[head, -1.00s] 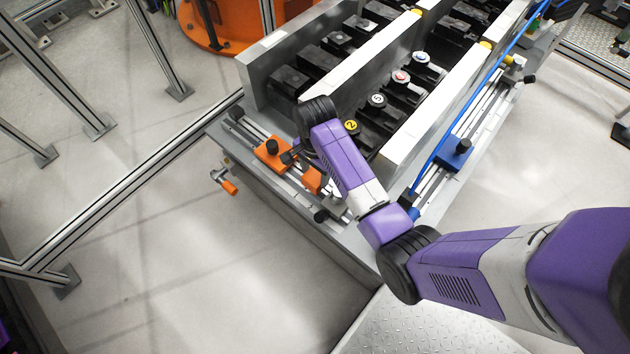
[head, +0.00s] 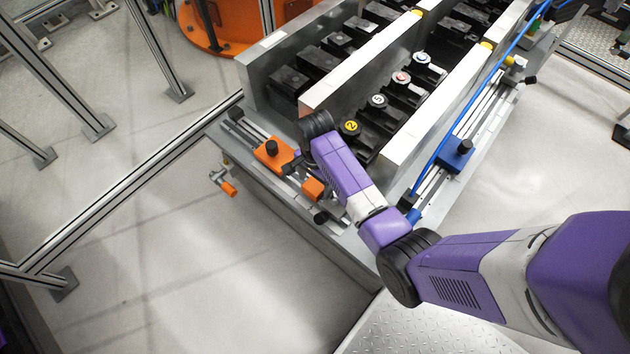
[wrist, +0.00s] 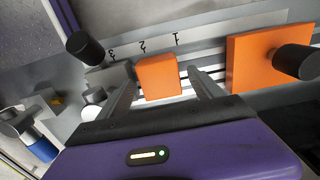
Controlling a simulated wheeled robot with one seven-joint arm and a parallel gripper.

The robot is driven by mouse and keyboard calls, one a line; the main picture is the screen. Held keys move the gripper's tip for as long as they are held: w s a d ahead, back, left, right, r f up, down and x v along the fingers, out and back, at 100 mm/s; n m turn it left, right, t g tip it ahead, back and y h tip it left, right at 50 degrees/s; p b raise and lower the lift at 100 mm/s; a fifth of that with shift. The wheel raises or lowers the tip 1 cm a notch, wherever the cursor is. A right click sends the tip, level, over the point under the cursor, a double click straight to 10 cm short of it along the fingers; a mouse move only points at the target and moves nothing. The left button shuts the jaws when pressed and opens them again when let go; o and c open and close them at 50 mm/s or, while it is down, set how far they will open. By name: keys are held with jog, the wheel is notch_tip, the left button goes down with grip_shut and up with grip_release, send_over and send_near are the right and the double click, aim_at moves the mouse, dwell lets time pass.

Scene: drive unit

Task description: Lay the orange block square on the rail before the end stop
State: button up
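The orange block (head: 313,188) lies on the rail at the near left edge of the unit; it also shows in the wrist view (wrist: 158,78). It looks about square with the rail there. My gripper (wrist: 160,68) is open, its fingers on either side of the block with narrow gaps. In the head view my arm hides most of the gripper. A grey piece with a black knob (wrist: 86,47), perhaps the end stop, stands left of the block in the wrist view, apart from it. The rail (wrist: 215,74) shows between the block and a larger orange piece.
The larger orange piece with a black knob (head: 270,155) sits farther along the same rail. Marks 1, 2 and 3 (wrist: 142,46) run beside the rail. A silver wall (head: 365,62) and black modules rise behind. A blue clamp (head: 456,153) sits on another rail.

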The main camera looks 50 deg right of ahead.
aim_at(315, 185)
notch_tip(315, 185, up, 12)
jog(key=p, duration=0.2)
jog(key=shift+r+p, duration=0.15)
jog(key=shift+p, duration=0.25)
dwell(0.6)
